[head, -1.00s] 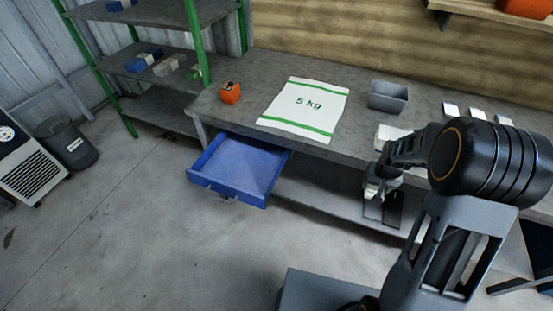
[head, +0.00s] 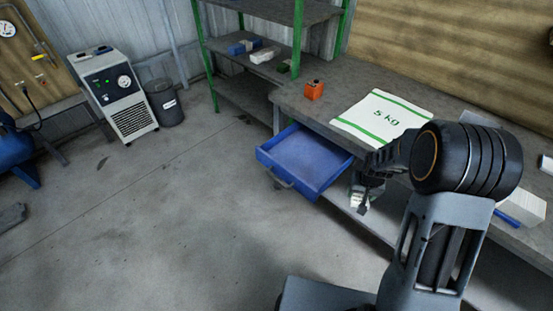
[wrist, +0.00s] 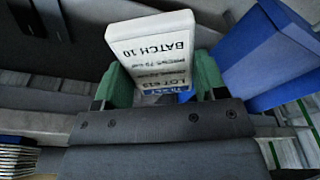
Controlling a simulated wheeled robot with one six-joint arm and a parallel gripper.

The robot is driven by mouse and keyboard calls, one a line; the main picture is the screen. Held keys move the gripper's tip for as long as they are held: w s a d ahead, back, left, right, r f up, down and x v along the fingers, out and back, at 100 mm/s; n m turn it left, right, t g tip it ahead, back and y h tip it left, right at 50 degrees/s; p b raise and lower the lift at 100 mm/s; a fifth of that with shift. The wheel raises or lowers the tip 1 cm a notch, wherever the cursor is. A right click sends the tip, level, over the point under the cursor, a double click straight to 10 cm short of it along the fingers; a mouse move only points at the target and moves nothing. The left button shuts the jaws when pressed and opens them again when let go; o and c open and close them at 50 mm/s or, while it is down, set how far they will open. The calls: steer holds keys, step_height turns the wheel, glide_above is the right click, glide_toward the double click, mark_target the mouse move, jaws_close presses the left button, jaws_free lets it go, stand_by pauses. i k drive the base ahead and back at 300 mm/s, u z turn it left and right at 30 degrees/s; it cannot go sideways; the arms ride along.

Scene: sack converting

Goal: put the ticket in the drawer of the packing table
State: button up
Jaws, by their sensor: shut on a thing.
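The ticket (wrist: 150,48) is a white slab with black print reading "BATCH 10" and a blue band at its lower edge. My gripper (wrist: 163,82) is shut on it, with a green fingertip on each side. In the head view my gripper (head: 362,193) hangs just right of the open drawer, below the tabletop's front edge; the ticket is small there. The blue drawer (head: 305,160) is pulled out from the packing table (head: 335,78) and looks empty. A blue part, likely the drawer, shows at the upper right of the wrist view (wrist: 262,65).
A green-posted shelf (head: 262,68) stands behind left. A grey bin (head: 166,103) and a white machine (head: 116,95) stand farther left. The floor in front is clear.

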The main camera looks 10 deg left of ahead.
mark_target(302, 161)
steer(key=u, duration=2.5)
steer(key=k, duration=1.15)
steer(key=z, duration=0.9)
steer(key=i, duration=1.7)
steer(key=u, duration=0.05)
